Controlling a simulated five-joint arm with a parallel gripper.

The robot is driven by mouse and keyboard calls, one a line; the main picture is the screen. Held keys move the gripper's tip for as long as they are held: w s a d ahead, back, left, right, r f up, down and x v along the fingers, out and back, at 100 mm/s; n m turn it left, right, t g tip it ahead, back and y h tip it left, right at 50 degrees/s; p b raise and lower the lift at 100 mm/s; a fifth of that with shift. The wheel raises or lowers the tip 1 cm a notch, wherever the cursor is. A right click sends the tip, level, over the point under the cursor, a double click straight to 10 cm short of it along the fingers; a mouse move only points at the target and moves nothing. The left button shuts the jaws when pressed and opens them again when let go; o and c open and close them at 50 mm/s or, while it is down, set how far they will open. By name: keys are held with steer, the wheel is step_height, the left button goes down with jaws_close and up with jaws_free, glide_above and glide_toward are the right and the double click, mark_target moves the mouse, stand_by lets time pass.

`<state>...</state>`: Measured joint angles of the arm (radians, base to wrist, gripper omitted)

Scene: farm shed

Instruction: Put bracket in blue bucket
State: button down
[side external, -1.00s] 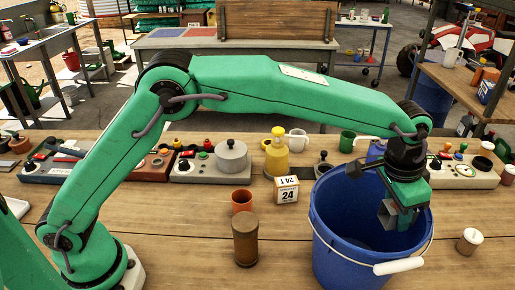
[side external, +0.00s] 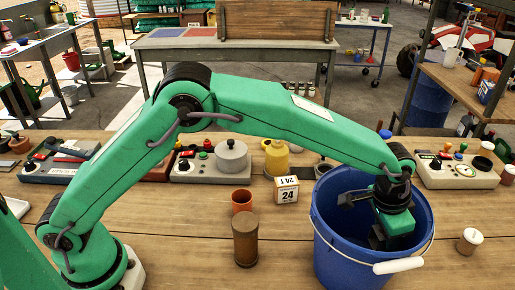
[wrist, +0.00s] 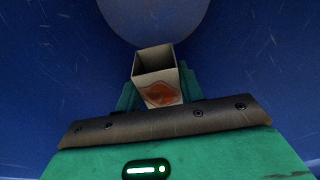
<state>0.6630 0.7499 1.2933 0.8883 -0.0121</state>
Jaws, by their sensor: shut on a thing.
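The blue bucket (side external: 340,255) stands upright on the wooden table at the right of the side view, its white handle hanging at the front. My gripper (side external: 380,238) is down inside its mouth, below the rim. In the wrist view my gripper (wrist: 157,100) is shut on the bracket (wrist: 158,92), a pale, hollow, square-ended piece with a rusty orange patch. The bucket's blue inner wall (wrist: 50,60) surrounds it there. In the side view the bracket is hard to make out in the bucket's shade. I cannot tell whether it touches the bucket's floor.
Left of the bucket stand a brown cylinder (side external: 246,240), an orange cup (side external: 241,201) and a block marked 24 (side external: 287,190). A small lidded cup (side external: 469,241) stands to its right. Control boxes line the table's back.

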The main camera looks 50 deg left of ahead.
mark_target(377, 232)
steer(key=shift+f, duration=1.1)
steer(key=c, duration=0.9)
jaws_free()
steer(key=shift+s+a+r, duration=0.25)
steer(key=shift+s+r, duration=0.1)
steer(key=shift+r, duration=1.6)
steer(key=shift+s+a+r, duration=0.25)
steer(key=shift+s+r, duration=0.05)
steer(key=shift+r, duration=1.7)
steer(key=shift+s+a+r, duration=0.25)
steer(key=shift+s+r, duration=0.1)
steer(key=shift+r, duration=1.6)
